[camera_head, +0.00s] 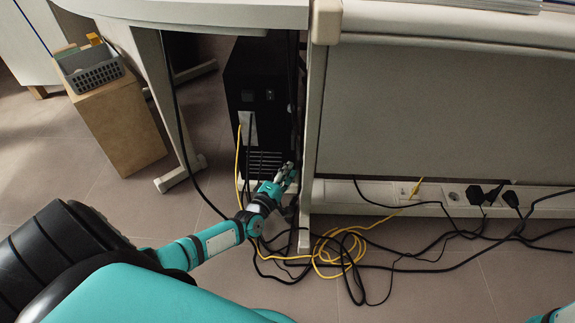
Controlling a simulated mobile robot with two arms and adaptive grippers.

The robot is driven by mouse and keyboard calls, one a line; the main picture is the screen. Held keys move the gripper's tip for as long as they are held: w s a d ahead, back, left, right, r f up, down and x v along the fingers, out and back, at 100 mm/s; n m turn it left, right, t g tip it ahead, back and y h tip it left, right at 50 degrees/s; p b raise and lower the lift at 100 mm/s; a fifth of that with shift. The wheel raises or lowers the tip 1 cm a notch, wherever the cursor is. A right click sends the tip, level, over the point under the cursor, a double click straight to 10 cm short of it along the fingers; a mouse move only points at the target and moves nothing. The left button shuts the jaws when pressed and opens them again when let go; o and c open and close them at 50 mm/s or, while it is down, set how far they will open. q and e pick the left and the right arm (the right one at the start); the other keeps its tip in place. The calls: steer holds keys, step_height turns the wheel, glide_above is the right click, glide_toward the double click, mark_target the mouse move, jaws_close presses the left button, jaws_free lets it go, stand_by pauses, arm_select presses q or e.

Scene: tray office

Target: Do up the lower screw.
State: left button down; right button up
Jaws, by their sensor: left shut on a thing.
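A black computer tower (253,95) stands under the desk with its rear panel facing me. My left gripper (288,172) is at the lower right of this panel, close to its edge. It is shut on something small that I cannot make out. The lower screw is not distinguishable; the gripper and cables cover that area. Of my right arm only a teal part shows at the bottom right corner, and its gripper is out of view.
A yellow cable (345,250) and several black cables lie tangled on the floor beside my left arm. A desk leg (310,150) stands just right of the gripper. A cardboard box (122,125) with a grey basket (93,72) stands left.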

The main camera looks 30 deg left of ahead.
arm_select(q)
steer(key=shift+m+p, duration=0.3)
steer(key=c, duration=1.2)
jaws_free()
steer(key=shift+c, duration=0.2)
steer(key=shift+s, duration=0.1)
steer(key=s+d, duration=0.1)
steer(key=s, duration=1)
steer(key=shift+s+r, duration=0.3)
steer(key=shift+s, duration=0.1)
